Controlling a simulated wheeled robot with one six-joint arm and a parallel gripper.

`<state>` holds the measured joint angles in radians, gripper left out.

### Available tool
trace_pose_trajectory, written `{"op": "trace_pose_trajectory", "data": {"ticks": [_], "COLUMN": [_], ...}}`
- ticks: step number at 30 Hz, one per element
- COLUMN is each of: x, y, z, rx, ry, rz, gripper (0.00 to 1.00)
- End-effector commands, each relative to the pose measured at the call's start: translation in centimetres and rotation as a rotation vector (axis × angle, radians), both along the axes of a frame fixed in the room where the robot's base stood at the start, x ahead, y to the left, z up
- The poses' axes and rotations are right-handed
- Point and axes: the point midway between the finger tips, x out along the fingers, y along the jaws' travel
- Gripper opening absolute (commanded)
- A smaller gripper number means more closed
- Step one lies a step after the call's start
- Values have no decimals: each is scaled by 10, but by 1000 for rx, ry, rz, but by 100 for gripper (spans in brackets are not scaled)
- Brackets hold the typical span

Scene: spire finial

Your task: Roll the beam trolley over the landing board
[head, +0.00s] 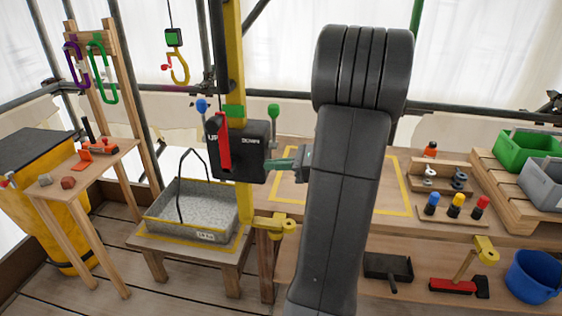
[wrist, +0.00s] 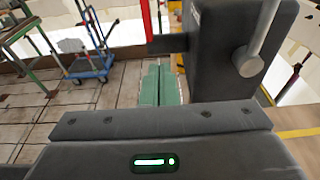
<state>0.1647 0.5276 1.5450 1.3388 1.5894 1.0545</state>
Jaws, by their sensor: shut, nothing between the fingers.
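My gripper (head: 274,164) is shut and empty. Its green fingers are at the right side of the dark control box (head: 250,135) on the yellow post; I cannot tell whether they touch it. In the wrist view the green fingers (wrist: 160,82) point forward beside the dark box (wrist: 225,30). A yellow hook (head: 181,70) hangs under a green block (head: 173,37) on a line. The beam trolley is not in view. I cannot tell which board is the landing board.
A grey tray (head: 160,228) with a wire handle sits on a low yellow-edged stand (head: 180,247). A workbench (head: 300,228) with a yellow-outlined area stands behind my arm. Carabiners hang on a wooden rack (head: 112,75) at left. A blue trolley (wrist: 90,65) stands on the floor.

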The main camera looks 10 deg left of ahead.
Motion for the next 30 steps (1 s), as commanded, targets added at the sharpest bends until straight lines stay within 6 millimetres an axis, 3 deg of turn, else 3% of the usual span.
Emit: {"op": "trace_pose_trajectory", "data": {"ticks": [6, 13, 19, 30], "x": [1, 2, 3, 3], "y": [47, 82, 95, 96], "z": [-8, -15, -19, -19], "rx": [-2, -2, -3, -2], "ry": [2, 2, 1, 0], "rz": [6, 4, 2, 1], "gripper": [0, 0, 0, 0]}}
